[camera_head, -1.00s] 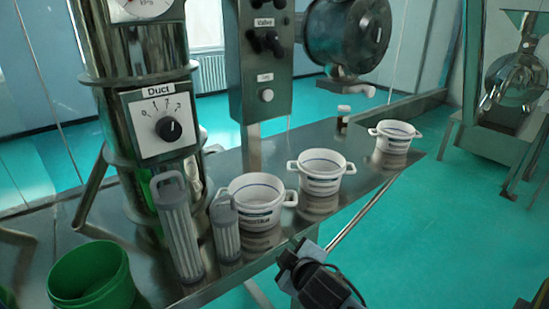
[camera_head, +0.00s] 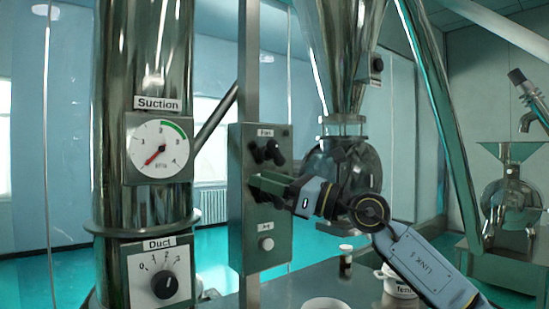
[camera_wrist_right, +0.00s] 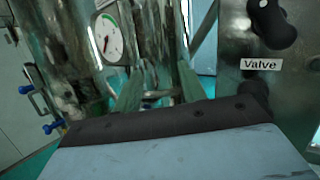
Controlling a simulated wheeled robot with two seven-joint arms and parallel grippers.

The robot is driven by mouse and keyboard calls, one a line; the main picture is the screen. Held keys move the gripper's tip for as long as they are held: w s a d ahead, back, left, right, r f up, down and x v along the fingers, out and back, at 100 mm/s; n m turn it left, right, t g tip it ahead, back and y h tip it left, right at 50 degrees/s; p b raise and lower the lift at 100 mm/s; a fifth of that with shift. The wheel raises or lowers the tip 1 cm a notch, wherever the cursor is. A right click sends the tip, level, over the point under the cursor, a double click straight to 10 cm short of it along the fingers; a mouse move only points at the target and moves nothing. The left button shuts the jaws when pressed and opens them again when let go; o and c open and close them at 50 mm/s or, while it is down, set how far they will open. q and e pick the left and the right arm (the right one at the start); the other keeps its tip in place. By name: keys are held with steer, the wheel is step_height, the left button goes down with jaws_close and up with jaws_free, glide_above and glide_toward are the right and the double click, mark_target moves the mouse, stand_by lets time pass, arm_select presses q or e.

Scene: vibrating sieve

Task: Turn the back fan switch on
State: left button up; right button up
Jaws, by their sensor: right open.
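The grey control panel (camera_head: 240,225) has a Fan label (camera_head: 265,132) with dark switch knobs (camera_head: 266,152) below it. I cannot tell clearly how they are set. My right gripper (camera_head: 260,186) is in front of the panel, just below these knobs, and covers the part under them. In the right wrist view the green fingers (camera_wrist_right: 160,90) are apart with nothing between them. There a dark knob (camera_wrist_right: 271,24) sits above the Valve label (camera_wrist_right: 260,64), up and right of the fingers. Another dark knob (camera_wrist_right: 256,92) below the label is partly hidden. My left gripper is not in view.
A steel duct column with a suction gauge (camera_head: 160,150) and a Duct dial (camera_head: 165,284) stands left of the panel. A white push button (camera_head: 266,244) is low on the panel. White pots (camera_head: 400,288) and a small bottle (camera_head: 345,262) stand on the table.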

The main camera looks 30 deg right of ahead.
mark_target(278, 150)
steer(key=s+d+r+h, duration=0.1)
steer(key=d+r+h, duration=0.25)
steer(key=d, duration=0.25)
steer(key=s+d+r+h, duration=0.1)
steer(key=d+r+h, duration=0.1)
steer(key=d+h, duration=0.3)
steer(key=shift+n+t+y, duration=0.3)
steer(key=shift+y, duration=0.05)
steer(key=p+x, duration=0.1)
steer(key=x, duration=0.3)
steer(key=p+x, duration=0.2)
steer(key=x, duration=0.2)
steer(key=d+p+x, duration=0.1)
steer(key=x, duration=0.3)
steer(key=shift+w+r, duration=0.15)
steer(key=shift+r, duration=0.1)
steer(key=shift+w+a+f+p, duration=0.15)
steer(key=shift+w+p, duration=0.2)
steer(key=shift+w, duration=0.25)
steer(key=shift+c, duration=0.4)
jaws_close()
